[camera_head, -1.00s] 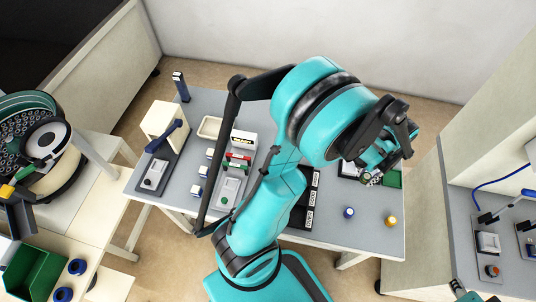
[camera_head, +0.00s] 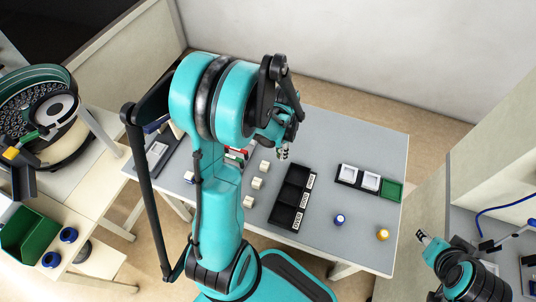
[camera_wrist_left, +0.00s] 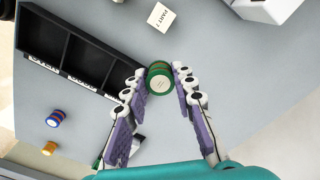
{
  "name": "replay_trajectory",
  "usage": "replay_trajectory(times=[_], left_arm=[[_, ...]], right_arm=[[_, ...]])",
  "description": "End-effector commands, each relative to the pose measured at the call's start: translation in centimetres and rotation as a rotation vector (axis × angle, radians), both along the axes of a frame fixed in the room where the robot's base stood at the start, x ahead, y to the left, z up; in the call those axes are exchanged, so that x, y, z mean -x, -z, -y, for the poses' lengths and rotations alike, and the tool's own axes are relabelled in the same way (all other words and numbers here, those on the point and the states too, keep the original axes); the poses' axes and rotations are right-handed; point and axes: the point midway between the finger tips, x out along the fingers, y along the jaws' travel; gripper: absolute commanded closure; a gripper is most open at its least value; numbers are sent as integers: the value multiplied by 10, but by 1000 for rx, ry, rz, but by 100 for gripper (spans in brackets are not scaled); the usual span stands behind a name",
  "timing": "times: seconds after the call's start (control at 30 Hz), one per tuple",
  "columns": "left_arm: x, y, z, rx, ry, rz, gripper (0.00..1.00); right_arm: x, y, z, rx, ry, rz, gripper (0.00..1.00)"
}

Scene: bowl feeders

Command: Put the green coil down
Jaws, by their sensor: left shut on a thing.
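The green coil (camera_wrist_left: 160,82), a small spool with green rims, a brown band and a pale end face, sits between the fingertips of my left gripper (camera_wrist_left: 161,85) in the left wrist view. The gripper is shut on it above the grey table (camera_wrist_left: 225,95). In the head view my left gripper (camera_head: 283,152) is over the middle of the table, and the coil cannot be made out there. My right gripper (camera_head: 424,238) is at the lower right, off the table; its fingers are too small to judge.
A black three-compartment tray (camera_head: 292,197) with white labels lies nearby. Several white blocks (camera_head: 257,183) stand left of it. A blue coil (camera_head: 340,220) and a yellow coil (camera_head: 383,235) stand to the right. A tray (camera_head: 347,174) with white squares and a green square lies farther right.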

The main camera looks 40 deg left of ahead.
Motion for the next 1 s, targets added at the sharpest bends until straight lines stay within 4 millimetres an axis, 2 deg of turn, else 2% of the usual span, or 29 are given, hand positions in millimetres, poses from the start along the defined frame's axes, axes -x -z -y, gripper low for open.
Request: replay_trajectory(times=[0.03,0.1,0.3,0.47,0.7,1.0], left_arm=[[0,12,-14,0,-7,0,100],[-1,21,-29,0,-6,0,100],[-2,36,-56,0,-2,0,100],[-2,43,-60,0,0,0,100],[-2,77,-60,0,-1,0,100],[-2,78,-60,0,-1,0,100]], right_arm=[[0,8,0,0,0,0,60],[0,14,0,0,0,0,60],[0,21,0,0,0,0,60],[0,25,0,0,0,0,60],[0,43,0,0,0,0,60],[0,42,0,0,0,0,60]])
